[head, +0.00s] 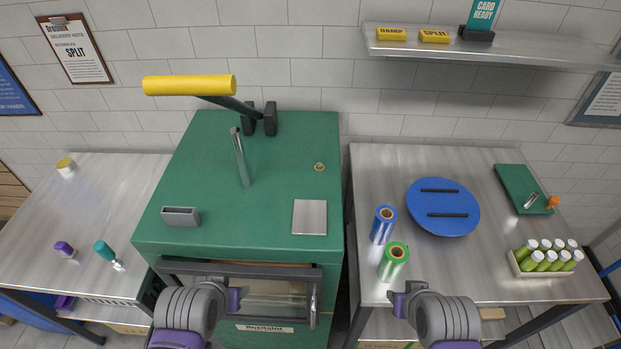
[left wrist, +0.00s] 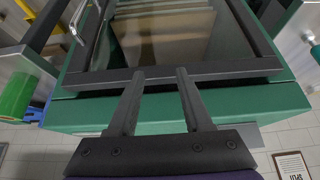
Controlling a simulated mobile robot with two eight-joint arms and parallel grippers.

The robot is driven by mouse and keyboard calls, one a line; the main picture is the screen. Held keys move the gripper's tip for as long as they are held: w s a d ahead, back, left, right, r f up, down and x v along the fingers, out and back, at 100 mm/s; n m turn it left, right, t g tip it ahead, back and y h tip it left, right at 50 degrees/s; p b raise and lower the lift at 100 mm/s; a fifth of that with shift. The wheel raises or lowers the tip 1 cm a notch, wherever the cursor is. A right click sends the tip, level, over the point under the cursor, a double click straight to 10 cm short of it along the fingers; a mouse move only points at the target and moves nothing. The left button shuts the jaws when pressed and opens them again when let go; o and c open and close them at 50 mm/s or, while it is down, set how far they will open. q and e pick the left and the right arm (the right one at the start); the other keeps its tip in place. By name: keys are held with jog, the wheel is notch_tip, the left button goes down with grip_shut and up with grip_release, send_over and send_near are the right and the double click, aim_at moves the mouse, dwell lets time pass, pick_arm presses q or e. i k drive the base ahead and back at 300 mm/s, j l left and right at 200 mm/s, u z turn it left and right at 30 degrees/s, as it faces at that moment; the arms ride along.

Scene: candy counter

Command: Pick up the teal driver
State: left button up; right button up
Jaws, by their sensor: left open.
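The teal driver (head: 104,251) lies on the left steel table near its right front edge, its metal tip pointing to the lower right. A teal piece, likely its handle, shows at the right edge of the left wrist view (left wrist: 316,52). My left gripper (head: 238,298) is in front of the green cabinet, to the right of the driver and apart from it. In the left wrist view its two fingers (left wrist: 158,72) are spread with nothing between them. My right gripper (head: 397,302) is at the front edge of the right table; its jaw opening is not clear.
A purple-handled tool (head: 63,248) lies left of the teal driver. The green cabinet (head: 270,215) with a yellow-handled lever (head: 190,85) stands between the tables. The right table holds blue (head: 383,225) and green (head: 393,262) rolls, a blue disc (head: 443,205) and a bottle crate (head: 530,272).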

aim_at(103, 250)
jog(key=u, duration=1.85)
jog(key=k, duration=0.4)
jog(key=k+z, duration=0.1)
jog(key=z, duration=0.65)
jog(key=k+l+z, duration=0.1)
jog(key=z, duration=0.25)
jog(key=i+j+z, duration=0.1)
jog(key=j+z, duration=0.2)
jog(key=i+j+z, duration=0.1)
jog(key=j+z, duration=0.2)
jog(key=i+j, duration=0.1)
jog(key=j, duration=0.3)
jog(key=i+j, duration=0.1)
jog(key=j, duration=0.35)
jog(key=i+j, duration=0.1)
jog(key=j, duration=0.3)
jog(key=i+j, duration=0.1)
jog(key=j, duration=0.35)
